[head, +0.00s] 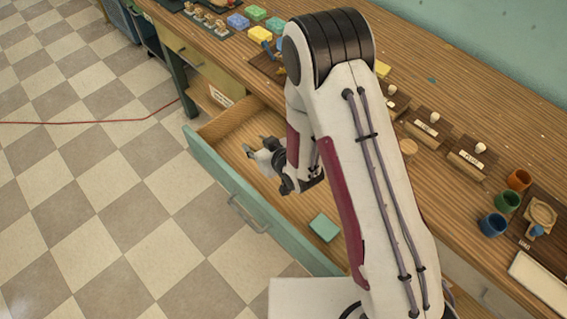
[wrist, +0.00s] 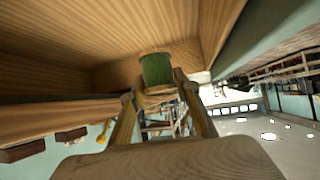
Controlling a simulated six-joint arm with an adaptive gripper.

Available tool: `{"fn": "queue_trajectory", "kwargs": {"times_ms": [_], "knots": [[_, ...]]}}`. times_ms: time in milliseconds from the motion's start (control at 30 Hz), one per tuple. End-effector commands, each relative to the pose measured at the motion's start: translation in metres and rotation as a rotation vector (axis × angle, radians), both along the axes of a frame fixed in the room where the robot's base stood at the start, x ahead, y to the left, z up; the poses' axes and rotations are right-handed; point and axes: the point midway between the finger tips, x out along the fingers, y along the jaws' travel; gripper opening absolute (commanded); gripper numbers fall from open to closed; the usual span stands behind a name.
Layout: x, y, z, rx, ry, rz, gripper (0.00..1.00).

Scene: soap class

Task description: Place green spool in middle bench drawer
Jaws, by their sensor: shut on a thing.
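The green spool (wrist: 157,70), a green cylinder with pale wooden ends, sits between the fingertips in the wrist view. My gripper (wrist: 155,85) is shut on it. In the head view my gripper (head: 258,160) is over the inside of the open bench drawer (head: 225,183), towards its left part. The spool cannot be made out there. The drawer has a teal front with a metal handle and a wooden inside. How far the spool is above the drawer floor cannot be told.
A teal block (head: 323,227) lies in the drawer's right part. The workbench top (head: 465,95) holds colored soap blocks (head: 256,13), labelled wooden holders (head: 426,133) and several colored cups (head: 507,201). A red cord (head: 80,122) lies on the checkered floor.

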Motion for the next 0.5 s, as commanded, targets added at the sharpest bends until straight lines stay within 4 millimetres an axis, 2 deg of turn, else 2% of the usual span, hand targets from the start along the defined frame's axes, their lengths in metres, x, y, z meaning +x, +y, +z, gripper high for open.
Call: {"fn": "queue_trajectory", "kwargs": {"times_ms": [500], "knots": [[-0.001, 0.000, -0.047, 0.000, 0.002, -0.001, 0.07]]}}
